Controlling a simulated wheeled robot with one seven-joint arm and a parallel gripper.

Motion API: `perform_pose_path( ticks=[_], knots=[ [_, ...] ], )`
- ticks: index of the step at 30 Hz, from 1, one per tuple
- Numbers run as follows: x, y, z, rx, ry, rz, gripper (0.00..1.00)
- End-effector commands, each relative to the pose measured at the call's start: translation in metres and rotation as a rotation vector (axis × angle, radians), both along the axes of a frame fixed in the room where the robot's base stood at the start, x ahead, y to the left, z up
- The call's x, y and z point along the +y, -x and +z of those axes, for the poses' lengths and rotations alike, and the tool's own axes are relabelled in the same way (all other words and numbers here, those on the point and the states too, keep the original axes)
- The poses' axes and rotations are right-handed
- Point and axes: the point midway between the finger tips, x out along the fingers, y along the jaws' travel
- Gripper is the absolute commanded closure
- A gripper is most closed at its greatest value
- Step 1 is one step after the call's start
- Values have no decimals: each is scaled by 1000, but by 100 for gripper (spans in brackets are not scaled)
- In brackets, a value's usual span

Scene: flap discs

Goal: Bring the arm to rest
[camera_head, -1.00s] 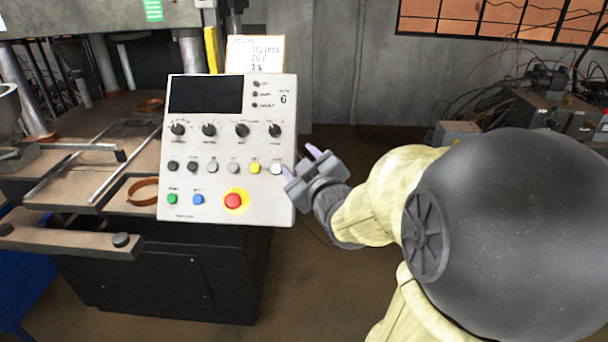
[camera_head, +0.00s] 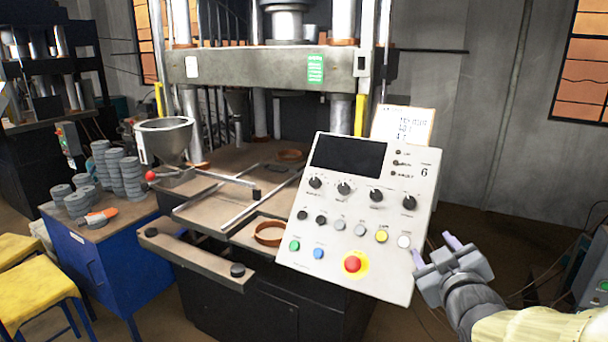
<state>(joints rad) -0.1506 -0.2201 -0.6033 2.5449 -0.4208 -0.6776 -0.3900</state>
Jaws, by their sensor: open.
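My gripper (camera_head: 434,250) is at the lower right, just right of the lower right corner of the control panel (camera_head: 300,230). Its two light purple fingertips stand apart with nothing between them. I cannot tell whether a finger touches the panel's edge. My yellowish forearm runs off to the lower right corner. The panel is light grey and tilted in view, with a dark screen (camera_head: 348,158), black knobs, a row of buttons and a red button (camera_head: 352,264) on a yellow ring.
Behind the panel stands a large press (camera_head: 270,72). A metal hopper (camera_head: 164,138) and a blue cabinet (camera_head: 95,255) with stacked grey discs (camera_head: 128,178) are at the left. A yellow stool (camera_head: 35,285) is at the lower left.

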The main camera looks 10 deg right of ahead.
Motion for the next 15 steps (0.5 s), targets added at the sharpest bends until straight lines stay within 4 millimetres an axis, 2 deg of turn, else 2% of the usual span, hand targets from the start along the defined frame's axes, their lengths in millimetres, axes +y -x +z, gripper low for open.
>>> perform_pose_path(
  ticks=[5, 8, 11, 15],
  knots=[
    [25, -6, -49, 217, -123, -20, 49],
    [47, -1, -87, 394, -221, -48, 49],
    [70, 13, -125, 577, -315, -87, 49],
    [105, 44, -169, 837, -432, -157, 49]
  ],
)
